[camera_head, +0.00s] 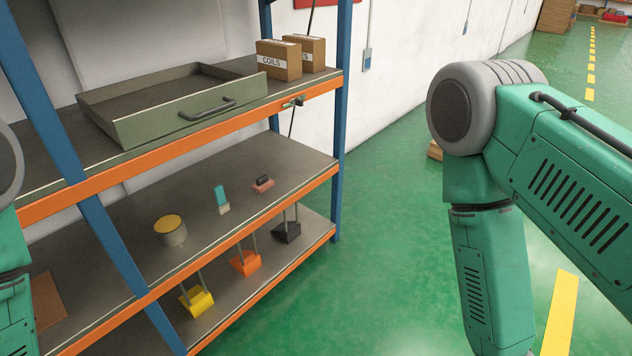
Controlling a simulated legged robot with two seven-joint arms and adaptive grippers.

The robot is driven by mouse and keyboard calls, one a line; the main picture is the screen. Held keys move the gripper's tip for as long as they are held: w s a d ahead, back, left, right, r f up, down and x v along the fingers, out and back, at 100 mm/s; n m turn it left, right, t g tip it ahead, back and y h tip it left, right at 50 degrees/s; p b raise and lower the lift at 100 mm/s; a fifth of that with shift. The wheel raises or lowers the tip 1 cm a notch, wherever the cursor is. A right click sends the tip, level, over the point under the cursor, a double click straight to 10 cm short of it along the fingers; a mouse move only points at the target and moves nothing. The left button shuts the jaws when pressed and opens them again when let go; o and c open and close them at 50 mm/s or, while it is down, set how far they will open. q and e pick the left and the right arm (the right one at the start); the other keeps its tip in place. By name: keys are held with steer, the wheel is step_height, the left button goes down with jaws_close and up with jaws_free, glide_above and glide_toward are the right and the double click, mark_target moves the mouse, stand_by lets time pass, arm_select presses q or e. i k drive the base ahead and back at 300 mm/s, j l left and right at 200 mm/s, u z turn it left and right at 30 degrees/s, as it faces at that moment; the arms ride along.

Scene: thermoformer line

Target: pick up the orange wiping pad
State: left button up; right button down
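Several things could bear on the name, and I cannot tell surely which is the wiping pad. An orange block-like piece (246,263) with two thin upright rods stands on the bottom shelf, between a yellow one (197,301) and a black one (287,232). On the middle shelf, a small reddish-pink pad (263,186) with a dark grip lies toward the right end. A grey round tin with an orange-yellow top (171,231) stands further left there. Both my arms show at the picture's sides, but neither gripper is in view.
A teal-and-white hand tool (221,199) is on the middle shelf. An open green drawer-like tray (190,118) and cardboard boxes (278,60) sit on the top shelf. Blue uprights (341,100) and orange shelf edges (200,140) frame the rack.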

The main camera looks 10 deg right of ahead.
mark_target(263, 183)
steer(key=u, duration=2)
steer(key=z, duration=2.05)
steer(key=i+l, duration=0.15)
steer(key=l, duration=0.25)
steer(key=i+l, duration=0.15)
steer(key=l, duration=0.25)
steer(key=i+l+u, duration=0.1)
steer(key=l, duration=0.3)
steer(key=i+l, duration=0.2)
steer(key=l, duration=0.2)
steer(key=i+l, duration=0.15)
steer(key=l, duration=0.25)
steer(key=i+l, duration=0.1)
steer(key=l, duration=0.35)
steer(key=i+l+u, duration=0.1)
steer(key=l, duration=0.3)
steer(key=i, duration=0.05)
